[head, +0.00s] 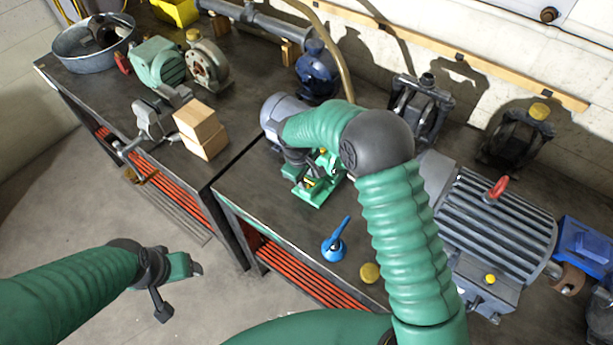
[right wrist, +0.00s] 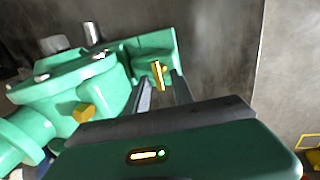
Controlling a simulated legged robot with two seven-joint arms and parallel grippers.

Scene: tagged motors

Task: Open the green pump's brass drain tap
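The green pump (right wrist: 70,85) fills the left of the right wrist view, with its flat green foot (right wrist: 150,47) beyond. Its brass tap (right wrist: 158,75) shows as a small upright yellow piece in front of this foot. My right gripper (right wrist: 162,84) has its two fingers apart, one on each side of the tap; I cannot tell whether they touch it. In the head view the pump's green base (head: 318,192) shows on the bench, and my right arm and hand hide much of the pump. My left gripper (head: 194,267) hangs over the floor, away from the benches.
A blue oil can (head: 333,248) and a yellow cap (head: 370,272) stand at the bench front. Wooden blocks (head: 200,132) and a vise (head: 155,118) are to the left. A large grey motor (head: 495,230) fills the right. Bare bench lies left of the pump.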

